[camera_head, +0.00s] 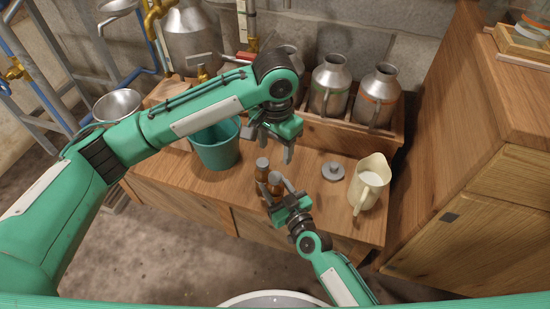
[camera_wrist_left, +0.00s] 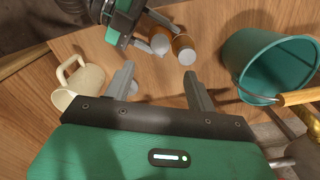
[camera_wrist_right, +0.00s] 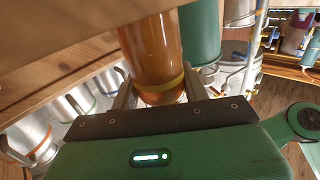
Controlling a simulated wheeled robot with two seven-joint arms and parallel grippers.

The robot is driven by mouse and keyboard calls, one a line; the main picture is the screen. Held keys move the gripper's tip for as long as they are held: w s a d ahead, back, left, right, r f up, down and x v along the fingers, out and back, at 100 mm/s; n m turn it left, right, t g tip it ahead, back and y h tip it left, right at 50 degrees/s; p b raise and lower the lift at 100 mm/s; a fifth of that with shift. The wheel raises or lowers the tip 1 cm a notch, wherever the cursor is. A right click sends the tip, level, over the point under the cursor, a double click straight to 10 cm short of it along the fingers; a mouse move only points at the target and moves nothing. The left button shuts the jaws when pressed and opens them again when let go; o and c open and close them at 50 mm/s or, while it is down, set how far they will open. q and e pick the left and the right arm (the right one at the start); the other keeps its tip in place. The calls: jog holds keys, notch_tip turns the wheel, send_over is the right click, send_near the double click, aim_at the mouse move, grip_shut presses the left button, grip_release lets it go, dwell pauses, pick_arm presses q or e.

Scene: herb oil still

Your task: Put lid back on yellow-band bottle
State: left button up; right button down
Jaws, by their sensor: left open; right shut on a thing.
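Two amber bottles stand close together on the wooden bench. My right gripper (camera_head: 281,193) is shut on the nearer one, the yellow-band bottle (camera_wrist_right: 152,50); the band shows between the fingers in the right wrist view. The other amber bottle (camera_head: 262,169) is just behind it. Both have pale grey tops in the left wrist view; I cannot tell whether these are caps. A grey disc-shaped lid (camera_head: 333,171) with a knob lies on the bench to the right of the bottles. My left gripper (camera_head: 272,148) is open and empty, above the bench behind the bottles.
A teal bucket (camera_head: 217,150) stands left of the bottles. A cream jug (camera_head: 369,184) stands right of the lid. Metal cans (camera_head: 328,88) sit in a wooden rack (camera_head: 310,125) at the back. A wooden cabinet (camera_head: 490,180) bounds the right side.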

pick_arm(q)
jog(key=shift+r, duration=0.7)
pick_arm(e)
jog(key=c, duration=0.6)
grip_release()
jog(key=shift+c, duration=0.2)
jog(key=shift+s, duration=0.1)
pick_arm(q)
notch_tip(320, 180, up, 3)
jog(key=p, duration=0.3)
jog(key=shift+r, duration=0.15)
pick_arm(e)
jog(key=v, duration=1.3)
jog(key=shift+s+d, duration=0.2)
jog(key=shift+s, duration=0.05)
